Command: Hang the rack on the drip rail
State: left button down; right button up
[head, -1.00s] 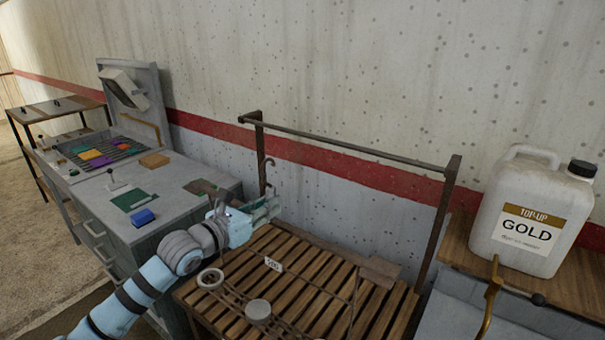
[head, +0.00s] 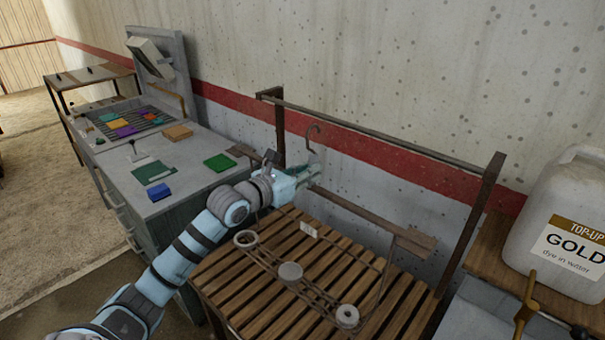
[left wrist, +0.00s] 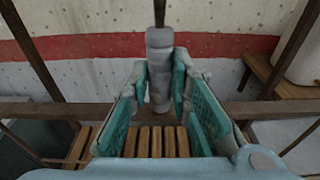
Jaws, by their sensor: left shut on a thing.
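The drip rail (head: 395,143) is a thin dark bar between two upright posts behind a slatted table. My left gripper (head: 307,174) is shut on the rack's stem, whose open hook (head: 313,132) stands upright above the fingers. The hook appears just below the left part of the rail; depth between them is unclear, and I see no contact. A brown crossbar of the rack (head: 365,214) extends right from the gripper over the table. In the left wrist view, teal finger pads (left wrist: 160,95) flank a grey stem (left wrist: 160,50). My right gripper is out of view.
A grey cabinet (head: 165,200) with coloured blocks stands left. A white GOLD jug (head: 570,225) stands on a shelf at right.

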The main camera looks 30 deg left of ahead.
pick_arm(q)
jog(key=shift+w+d, duration=0.1)
jog(key=shift+w, duration=0.65)
jog(key=w+d+b, duration=0.1)
jog(key=w+b, duration=0.1)
jog(key=w, duration=0.5)
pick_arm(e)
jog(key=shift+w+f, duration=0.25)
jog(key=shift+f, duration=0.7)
pick_arm(q)
jog(key=shift+r, duration=0.2)
jog(key=shift+w, duration=0.35)
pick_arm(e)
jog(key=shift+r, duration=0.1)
pick_arm(q)
jog(key=shift+w, duration=0.1)
